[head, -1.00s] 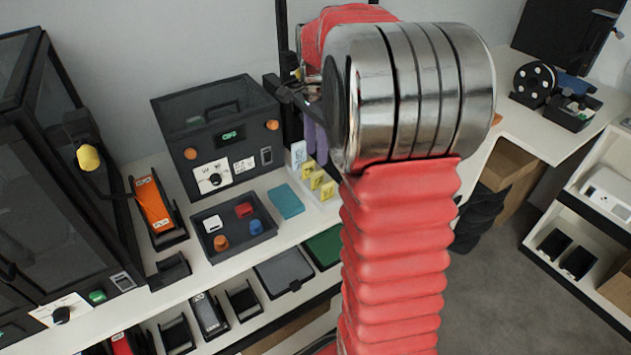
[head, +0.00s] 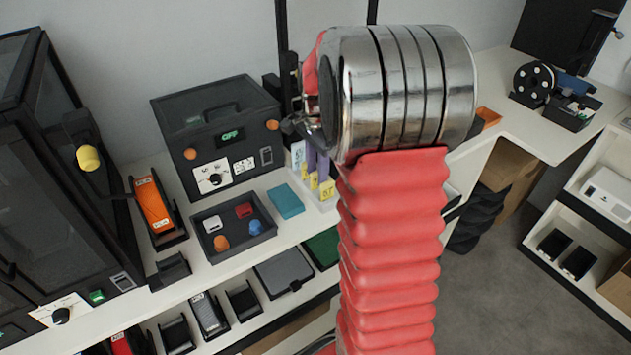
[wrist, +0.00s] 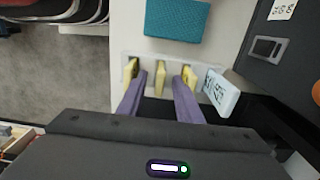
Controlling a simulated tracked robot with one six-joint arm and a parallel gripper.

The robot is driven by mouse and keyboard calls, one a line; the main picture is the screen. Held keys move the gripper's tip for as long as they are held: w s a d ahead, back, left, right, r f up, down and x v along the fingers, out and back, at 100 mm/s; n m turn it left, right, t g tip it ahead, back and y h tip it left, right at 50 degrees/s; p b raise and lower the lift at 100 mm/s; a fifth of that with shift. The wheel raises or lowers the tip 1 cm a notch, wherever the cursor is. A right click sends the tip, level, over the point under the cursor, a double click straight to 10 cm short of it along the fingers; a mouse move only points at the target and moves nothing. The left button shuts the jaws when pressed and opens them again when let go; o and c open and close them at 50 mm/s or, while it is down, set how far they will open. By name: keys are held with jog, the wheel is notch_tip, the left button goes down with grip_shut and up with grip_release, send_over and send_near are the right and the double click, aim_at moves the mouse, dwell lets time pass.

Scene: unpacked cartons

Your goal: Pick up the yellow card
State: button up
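Several small yellow cards stand upright in a row in a white holder (wrist: 204,66) on the bench. In the wrist view there are a left card (wrist: 131,69), a middle card (wrist: 160,77) and a right card (wrist: 189,76). In the head view, one yellow card (head: 327,188) shows in front, with others partly hidden by my fingers. My gripper (wrist: 158,82) is open, its two purple fingers pointing at the row. The middle card stands between the fingertips, with gaps on both sides. My gripper (head: 318,168) also shows in the head view.
A white card with writing (wrist: 221,92) stands right of the row. A teal block (wrist: 177,19) lies beyond the holder. A dark box with knobs (head: 217,135) and a tray of small parts (head: 233,224) are nearby. The floor lies beyond the bench edge.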

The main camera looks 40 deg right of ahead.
jog(key=shift+f, duration=0.65)
jog(key=shift+c, duration=0.6)
grip_shut()
